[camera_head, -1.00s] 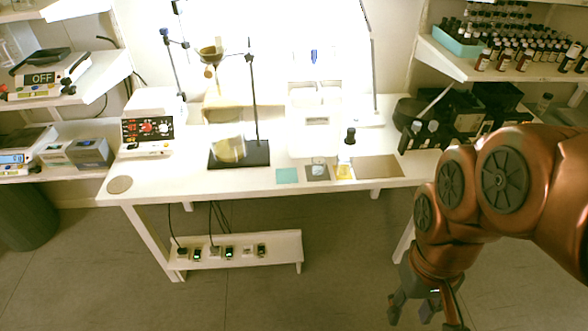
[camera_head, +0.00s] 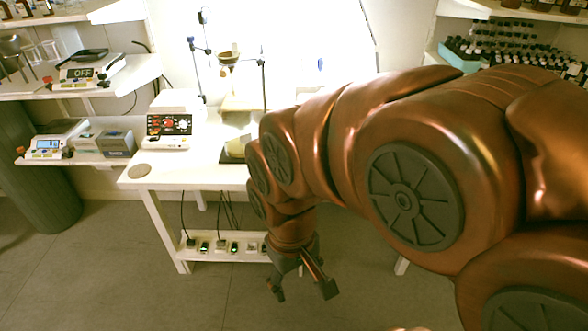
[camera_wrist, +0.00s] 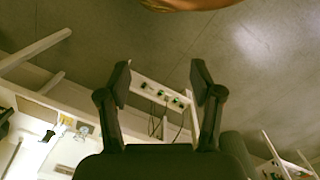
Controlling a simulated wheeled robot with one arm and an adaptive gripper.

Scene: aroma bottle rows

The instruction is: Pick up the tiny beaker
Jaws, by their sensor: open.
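My gripper (camera_head: 302,287) hangs open and empty in front of the white table (camera_head: 190,177), below its top. In the wrist view my gripper (camera_wrist: 161,85) shows two spread dark fingers with nothing between them. A tiny clear beaker (camera_wrist: 82,132) seems to stand on a small dark square on the table at the lower left of the wrist view, well apart from the fingers; it is small and hard to make out. In the head view my arm hides that part of the table.
Glass beakers (camera_head: 48,50) are on the left shelf, bottles (camera_head: 500,40) on the right. The floor in front is clear.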

